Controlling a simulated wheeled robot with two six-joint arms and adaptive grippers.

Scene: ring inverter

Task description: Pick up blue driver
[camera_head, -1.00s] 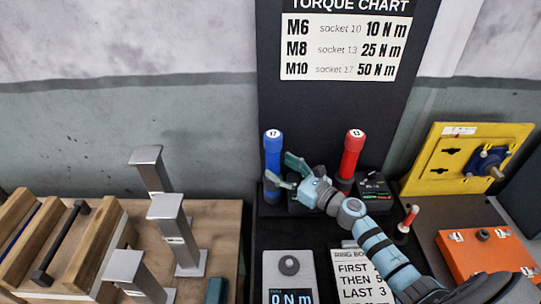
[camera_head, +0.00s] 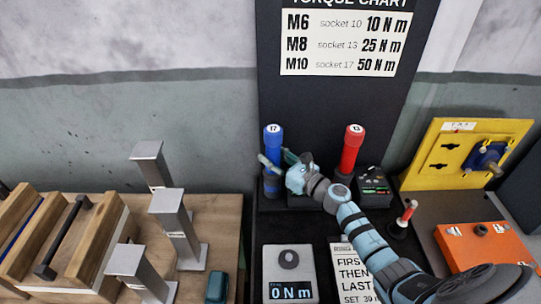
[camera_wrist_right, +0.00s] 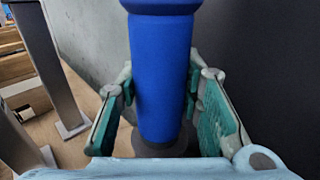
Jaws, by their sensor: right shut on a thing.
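The blue driver (camera_head: 272,148), with a round cap marked 17, stands upright at the left of the black rack below the torque chart. My right gripper (camera_head: 271,166) reaches it from the right at the lower part of its handle. In the right wrist view the blue driver (camera_wrist_right: 163,75) fills the middle, with one teal-padded finger on each side. My right gripper (camera_wrist_right: 160,105) is shut on it. My left gripper is not in view.
A red driver (camera_head: 351,150) marked 13 stands right of the blue one, close to my right arm. A torque display (camera_head: 290,272) reading 0 N m sits in front. Grey metal posts (camera_head: 178,230) stand on the wooden bench at left. A yellow plate (camera_head: 465,155) is at right.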

